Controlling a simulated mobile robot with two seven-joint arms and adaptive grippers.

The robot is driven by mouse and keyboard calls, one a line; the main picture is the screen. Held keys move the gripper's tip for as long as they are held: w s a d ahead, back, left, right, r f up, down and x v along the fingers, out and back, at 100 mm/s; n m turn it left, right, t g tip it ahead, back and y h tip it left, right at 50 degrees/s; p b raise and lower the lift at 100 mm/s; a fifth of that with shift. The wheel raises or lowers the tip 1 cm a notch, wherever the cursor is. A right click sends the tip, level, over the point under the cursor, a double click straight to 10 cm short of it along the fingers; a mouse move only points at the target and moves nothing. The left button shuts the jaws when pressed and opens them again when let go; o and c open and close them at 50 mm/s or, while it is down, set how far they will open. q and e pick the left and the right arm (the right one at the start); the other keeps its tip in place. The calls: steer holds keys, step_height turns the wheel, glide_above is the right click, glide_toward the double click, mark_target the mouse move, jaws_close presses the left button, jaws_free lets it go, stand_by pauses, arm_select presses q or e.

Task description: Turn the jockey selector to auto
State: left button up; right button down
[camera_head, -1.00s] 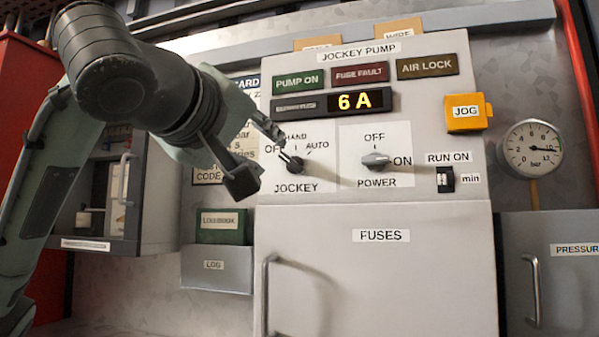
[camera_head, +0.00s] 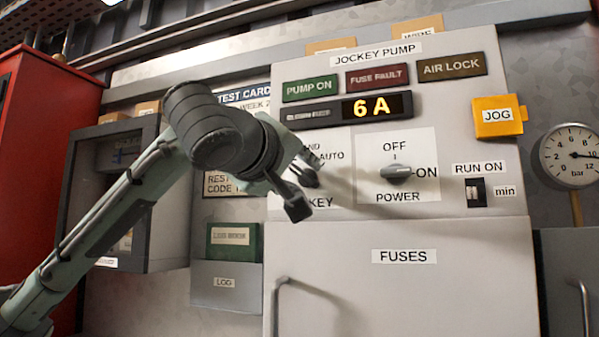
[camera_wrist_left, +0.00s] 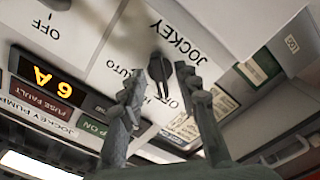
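The jockey selector (camera_head: 303,177) is a dark knob on a white plate, partly hidden by my left gripper in the head view. In the left wrist view the knob (camera_wrist_left: 158,70) shows upside down, with AUTO, HAND and OFF lettering around it, partly covered. Which mark its pointer meets is hard to tell. My left gripper (camera_head: 304,182) is open in front of the plate. In the left wrist view its two fingers (camera_wrist_left: 161,82) stand apart, one towards each side of the knob. Contact with the knob cannot be told. My right gripper is not in view.
The power selector (camera_head: 397,174) sits to the right on the same panel. The yellow JOG box (camera_head: 498,116) juts out further right. Below is the FUSES door (camera_head: 400,295) with a bar handle. A grey open-fronted cabinet (camera_head: 150,240) stands behind my left arm.

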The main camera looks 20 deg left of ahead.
arm_select(q)
jaws_close()
